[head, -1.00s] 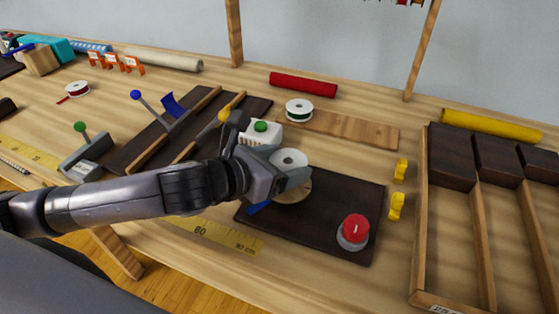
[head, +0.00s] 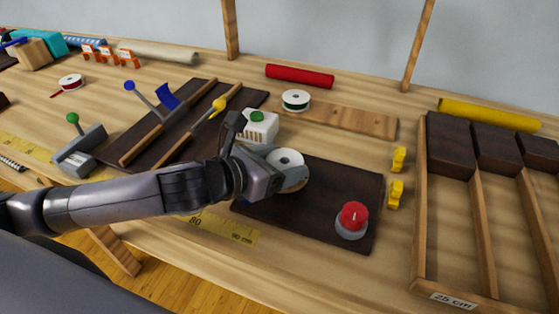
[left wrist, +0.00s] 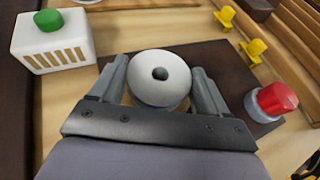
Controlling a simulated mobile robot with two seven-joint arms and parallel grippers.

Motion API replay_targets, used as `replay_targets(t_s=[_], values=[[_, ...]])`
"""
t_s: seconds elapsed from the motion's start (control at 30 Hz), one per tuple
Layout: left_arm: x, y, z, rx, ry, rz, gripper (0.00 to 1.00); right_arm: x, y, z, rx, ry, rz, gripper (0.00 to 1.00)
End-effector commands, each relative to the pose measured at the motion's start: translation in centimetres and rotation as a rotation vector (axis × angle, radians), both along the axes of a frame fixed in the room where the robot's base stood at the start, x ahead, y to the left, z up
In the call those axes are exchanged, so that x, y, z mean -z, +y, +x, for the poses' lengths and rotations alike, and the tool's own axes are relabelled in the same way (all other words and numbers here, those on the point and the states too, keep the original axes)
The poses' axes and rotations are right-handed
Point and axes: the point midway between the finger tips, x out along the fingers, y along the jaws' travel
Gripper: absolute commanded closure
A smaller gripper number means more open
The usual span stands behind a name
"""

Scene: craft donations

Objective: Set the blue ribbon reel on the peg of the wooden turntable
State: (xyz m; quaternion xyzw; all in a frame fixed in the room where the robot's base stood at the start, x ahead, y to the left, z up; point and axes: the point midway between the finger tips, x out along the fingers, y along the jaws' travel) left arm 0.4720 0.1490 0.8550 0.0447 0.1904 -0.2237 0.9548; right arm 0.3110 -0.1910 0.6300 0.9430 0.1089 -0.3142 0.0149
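The reel (head: 286,157) shows a white round face with a dark centre; its ribbon is mostly hidden. It sits low over the pale wooden turntable (head: 298,182) on the dark board, of which only an edge shows. In the left wrist view the reel (left wrist: 150,91) lies between the two fingers of my left gripper (left wrist: 160,82), which appear to touch its sides. In the head view my left gripper (head: 279,178) comes in from the left. I cannot tell whether the dark centre is the peg or an empty hole. My right gripper is not in view.
A red button (head: 352,216) stands on the board's right part. A white box with a green button (head: 258,122) is close behind my gripper. Yellow pegs (head: 397,194) and a divided wooden tray (head: 420,235) are to the right. A green-ribbon reel (head: 296,100) lies behind.

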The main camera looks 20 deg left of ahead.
Motion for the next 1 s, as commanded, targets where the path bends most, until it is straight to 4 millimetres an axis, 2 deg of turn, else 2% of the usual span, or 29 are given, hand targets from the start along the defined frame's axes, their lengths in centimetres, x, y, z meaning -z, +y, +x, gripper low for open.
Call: replay_targets(t_s=[0.03,0.07,0.37,0.73,1.0], values=[[0.0,0.0,0.0,0.0,0.0,0.0,0.06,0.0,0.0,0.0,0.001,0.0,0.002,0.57],[0.0,0.0,0.0,0.0,0.0,0.0,0.0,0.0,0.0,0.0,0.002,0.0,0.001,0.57],[-0.2,0.2,-0.3,0.0,0.0,0.001,0.0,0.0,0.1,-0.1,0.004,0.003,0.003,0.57],[-2.0,2.2,-4.3,0.0,0.002,0.003,0.0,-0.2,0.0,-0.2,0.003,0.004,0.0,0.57],[-2.7,2.9,-5.8,-0.001,-0.001,0.001,0.0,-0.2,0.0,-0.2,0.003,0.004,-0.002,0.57]])
